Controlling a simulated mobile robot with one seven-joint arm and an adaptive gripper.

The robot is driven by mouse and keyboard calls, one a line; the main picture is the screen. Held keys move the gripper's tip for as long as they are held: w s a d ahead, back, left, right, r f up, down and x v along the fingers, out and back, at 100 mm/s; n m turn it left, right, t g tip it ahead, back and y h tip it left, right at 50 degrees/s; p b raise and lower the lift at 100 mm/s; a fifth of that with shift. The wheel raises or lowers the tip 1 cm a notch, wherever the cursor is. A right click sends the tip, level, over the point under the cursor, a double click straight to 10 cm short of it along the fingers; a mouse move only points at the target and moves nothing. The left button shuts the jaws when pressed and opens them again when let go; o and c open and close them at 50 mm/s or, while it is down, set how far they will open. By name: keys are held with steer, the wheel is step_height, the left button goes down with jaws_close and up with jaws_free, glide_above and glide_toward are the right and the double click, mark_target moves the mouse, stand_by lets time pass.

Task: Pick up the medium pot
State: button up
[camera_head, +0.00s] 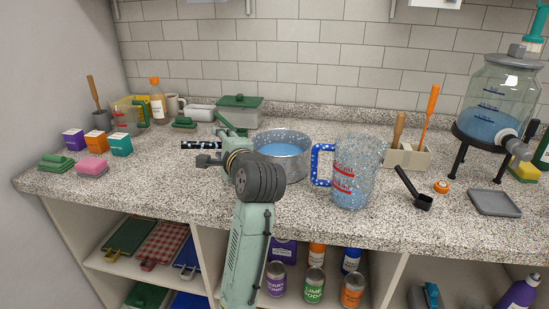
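A round speckled grey pot (303,164) holding blue liquid stands on the granite counter, just right of and behind my wrist. A black, light-speckled bar (197,145) sticks out to the left at pot height; it looks like the pot's handle, but my arm hides where it would join. My gripper (205,161) points left beside the pot, with its dark end just below and in front of this bar. The fingers are small and partly hidden, so their opening and any contact with the bar are unclear.
A clear measuring jug (352,180) with a blue handle stands close right of the pot. A black scoop (415,190) and a grey tray (495,202) lie farther right. A green-lidded container (239,111) stands behind. Small boxes (97,141) and a pink sponge (91,168) are left.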

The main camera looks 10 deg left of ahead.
steer(key=shift+c, duration=0.2)
jaws_close()
stand_by(0.3)
stand_by(0.5)
steer(key=shift+r, duration=0.2)
